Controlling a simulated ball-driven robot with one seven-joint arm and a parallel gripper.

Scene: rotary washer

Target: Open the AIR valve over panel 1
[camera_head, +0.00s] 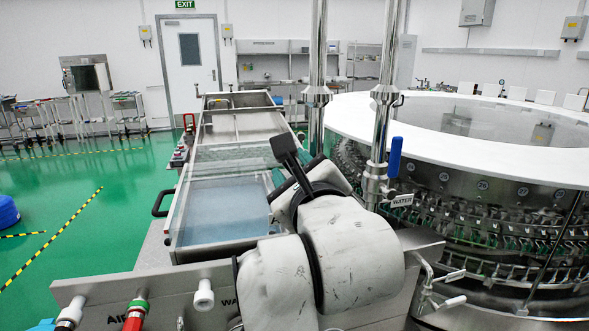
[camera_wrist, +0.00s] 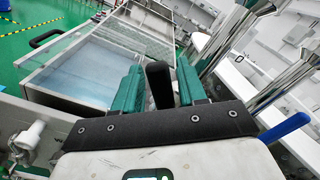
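In the head view a black lever (camera_head: 285,150) stands up at an angle beside the left steel pipe (camera_head: 317,60). My gripper (camera_head: 292,168) is around the lower part of this lever, and my wrist hides the valve body and any label there. In the wrist view the black lever (camera_wrist: 159,85) sits between the two teal fingers of my gripper (camera_wrist: 160,88), with narrow gaps seeming to show on both sides. The fingers look open around it. I cannot read whether this lever is the AIR valve.
A blue lever (camera_head: 395,157) with a WATER label (camera_head: 401,200) is on the right pipe (camera_head: 387,70), close to my wrist. A water basin (camera_head: 225,208) lies left of the gripper. The round washer (camera_head: 480,185) stands right. Hose fittings (camera_head: 136,312) line the front panel.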

